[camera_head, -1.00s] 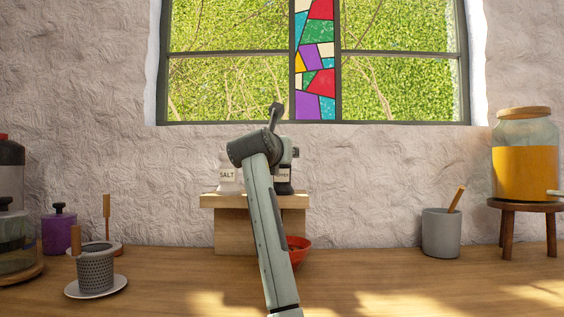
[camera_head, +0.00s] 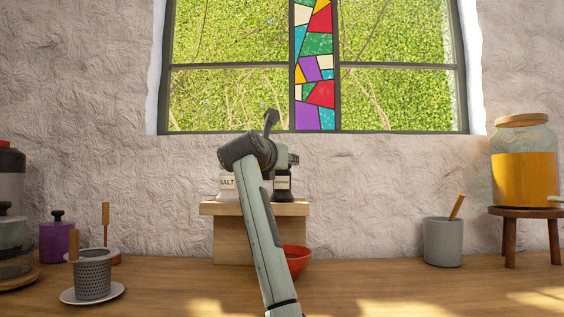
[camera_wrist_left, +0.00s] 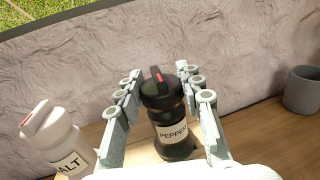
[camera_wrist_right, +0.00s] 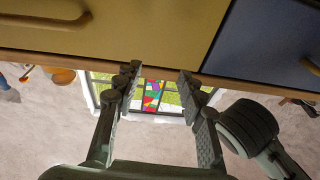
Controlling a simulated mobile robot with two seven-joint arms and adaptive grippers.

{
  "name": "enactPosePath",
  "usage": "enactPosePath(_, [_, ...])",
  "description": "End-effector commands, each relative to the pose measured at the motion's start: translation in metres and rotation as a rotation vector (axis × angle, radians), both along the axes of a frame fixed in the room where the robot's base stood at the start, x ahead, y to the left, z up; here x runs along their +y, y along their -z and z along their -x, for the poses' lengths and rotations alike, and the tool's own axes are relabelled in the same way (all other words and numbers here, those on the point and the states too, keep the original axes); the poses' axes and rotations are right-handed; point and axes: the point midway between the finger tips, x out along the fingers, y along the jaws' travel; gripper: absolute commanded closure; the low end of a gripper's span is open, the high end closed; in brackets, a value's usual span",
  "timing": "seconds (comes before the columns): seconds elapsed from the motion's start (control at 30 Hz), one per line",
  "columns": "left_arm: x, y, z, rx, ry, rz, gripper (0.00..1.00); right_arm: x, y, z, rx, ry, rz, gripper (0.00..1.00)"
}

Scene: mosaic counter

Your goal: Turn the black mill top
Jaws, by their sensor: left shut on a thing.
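The black pepper mill (camera_head: 283,186) stands upright on a small wooden stand (camera_head: 234,209), partly behind my left arm in the head view. In the left wrist view its black top (camera_wrist_left: 160,90) has a red-marked ridge, and its body bears a PEPPER label. My left gripper (camera_wrist_left: 160,73) is shut on the mill top, one finger on each side. A white salt mill (camera_wrist_left: 60,140) stands to the left, apart from the fingers. My right gripper (camera_wrist_right: 157,72) shows only in its own wrist view, with its fingers apart and nothing between them.
A red bowl (camera_head: 297,261) sits beside the stand, partly behind my arm. A grey cup (camera_head: 443,242) and an orange-filled jar (camera_head: 525,178) on a stool are to the right. A perforated metal cup (camera_head: 92,277) on a saucer is left. The front counter is mostly clear.

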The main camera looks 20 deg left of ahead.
Motion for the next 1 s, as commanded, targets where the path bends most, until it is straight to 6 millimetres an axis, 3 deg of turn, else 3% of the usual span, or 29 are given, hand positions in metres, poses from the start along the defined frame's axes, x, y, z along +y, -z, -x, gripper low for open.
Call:
enactPosePath(0.03, [0.0,0.001,0.0,0.002,0.0,0.0,0.92,0.0,0.0,0.0,0.0,0.0,0.0,0.6])
enactPosePath(0.07, [0.0,0.001,0.0,0.002,0.0,0.0,0.61,0.0,0.0,0.0,0.0,0.0,0.0,0.6])
enactPosePath(0.23, [0.0,0.001,0.0,0.002,0.0,0.0,0.41,0.0,0.0,0.0,0.0,0.0,0.0,0.6])
enactPosePath(0.63, [0.0,0.0,0.008,0.0,-0.002,0.0,0.41,0.0,0.001,0.0,0.004,0.001,0.001,0.6])
enactPosePath(1.0, [-0.002,0.0,0.081,-0.003,-0.002,0.0,0.41,0.0,0.001,0.0,0.003,0.0,0.001,0.6])
